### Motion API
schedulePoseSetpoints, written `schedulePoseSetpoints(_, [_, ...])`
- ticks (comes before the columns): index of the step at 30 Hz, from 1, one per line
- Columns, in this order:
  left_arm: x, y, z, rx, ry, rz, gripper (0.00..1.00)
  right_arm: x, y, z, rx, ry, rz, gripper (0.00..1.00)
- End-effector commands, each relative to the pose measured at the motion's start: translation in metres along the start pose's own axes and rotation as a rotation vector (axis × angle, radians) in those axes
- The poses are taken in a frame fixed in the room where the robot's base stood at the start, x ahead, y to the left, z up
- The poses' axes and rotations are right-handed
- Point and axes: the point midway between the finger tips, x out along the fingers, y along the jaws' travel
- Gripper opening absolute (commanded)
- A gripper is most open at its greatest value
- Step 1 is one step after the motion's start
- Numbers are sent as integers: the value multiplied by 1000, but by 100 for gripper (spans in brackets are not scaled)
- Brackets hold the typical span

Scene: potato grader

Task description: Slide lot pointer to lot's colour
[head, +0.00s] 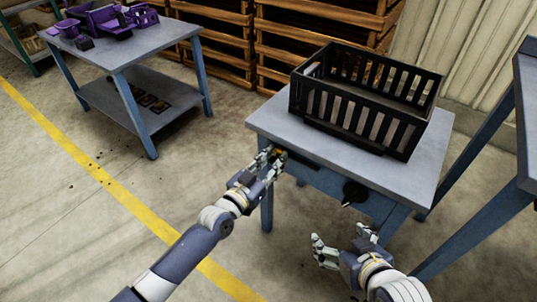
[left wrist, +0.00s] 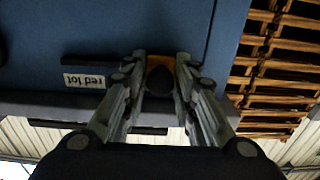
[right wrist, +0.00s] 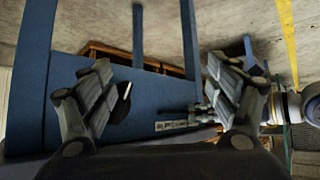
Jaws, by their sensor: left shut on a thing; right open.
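The lot pointer, an orange piece with a dark knob (left wrist: 160,82), sits at one end of a dark slot (left wrist: 90,60) on the blue table front. My left gripper (head: 272,156) is shut on the pointer, with a finger on each side of it. In the head view the fingers hide most of the pointer. My right gripper (head: 341,240) is open and empty, apart from the table front. Other small labels (right wrist: 172,126) are too small to read in the right wrist view.
A black slatted crate (head: 358,140) stands on the grey tabletop (head: 275,118). A black dial (head: 354,192) with a white mark is on the table front, right of my left gripper. Another table with purple bins (head: 103,20) stands at the back left. Wooden crates are stacked behind.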

Motion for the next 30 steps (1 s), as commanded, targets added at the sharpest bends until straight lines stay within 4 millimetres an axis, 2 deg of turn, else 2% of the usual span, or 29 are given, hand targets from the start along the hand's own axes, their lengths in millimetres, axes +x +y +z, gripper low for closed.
schedulePoseSetpoints(11, [0, 37, -2, -4, -4, 4, 0, -36, 10, 74, 9, -371, 20, 82])
schedulePoseSetpoints(14, [0, 53, -3, -6, -4, 4, 0, -52, 12, 90, 12, -471, 25, 82])
schedulePoseSetpoints(16, [0, 71, -4, -9, -6, 4, 0, -63, 13, 100, 15, -538, 27, 82])
schedulePoseSetpoints(21, [0, 98, -1, -4, -5, 3, 0, -57, 13, 106, 15, -561, 27, 82])
schedulePoseSetpoints(30, [-1, 105, 1, -2, -4, 6, 0, -53, 13, 108, 15, -558, 26, 82])
